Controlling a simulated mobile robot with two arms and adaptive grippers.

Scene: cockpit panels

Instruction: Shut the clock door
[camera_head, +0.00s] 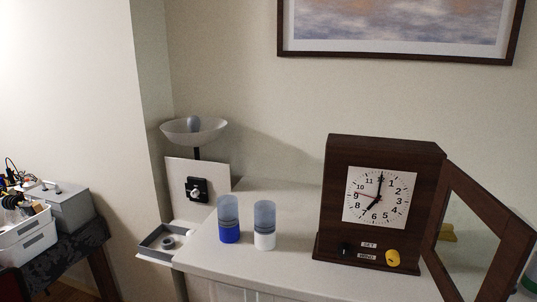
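A dark brown wooden clock (338,202) stands on the white counter at the right. Its white square face (378,196) has black numbers, black hands and a red hand. The clock door (435,245), a brown frame with a clear pane, stands wide open, swung out to the right from the clock's right side. Below the face are a dark knob (346,248), a yellow knob (393,258) and two small labels. Neither of my grippers is in view.
A blue-based cup (229,234) and a white-based cup (264,240) with bluish clear tops stand on the white counter (205,250), left of the clock. An open grey tray (150,243) is at the counter's left. Bins (28,240) stand at far left. A framed picture (400,55) hangs above.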

